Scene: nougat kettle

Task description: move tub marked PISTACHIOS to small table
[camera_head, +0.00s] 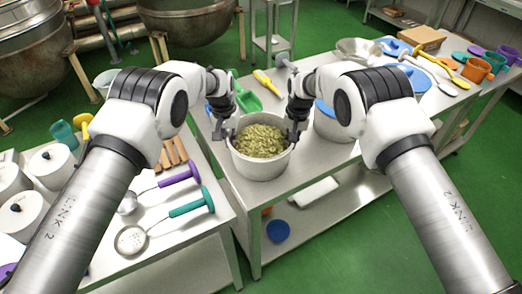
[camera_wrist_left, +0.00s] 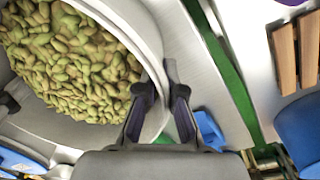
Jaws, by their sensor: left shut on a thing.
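A white tub (camera_head: 262,166) full of green pistachios (camera_head: 260,140) is at the near left part of the long steel table; its marking is not readable. I cannot tell whether its base touches the tabletop. My left gripper (camera_head: 222,132) is at the tub's left rim. In the left wrist view its fingers (camera_wrist_left: 160,98) are shut on the tub wall (camera_wrist_left: 150,40), one on each side. My right gripper (camera_head: 293,132) is at the opposite rim; its finger closure is not clear. A small steel table (camera_head: 272,42) stands behind the long table.
Another white tub (camera_head: 333,128) with a blue lid stands close right of the pistachio tub. A green scoop (camera_head: 246,97) and yellow tool (camera_head: 265,83) lie behind it. The left bench (camera_head: 180,225) holds ladles and lidded white tubs. Kettles stand at the back left.

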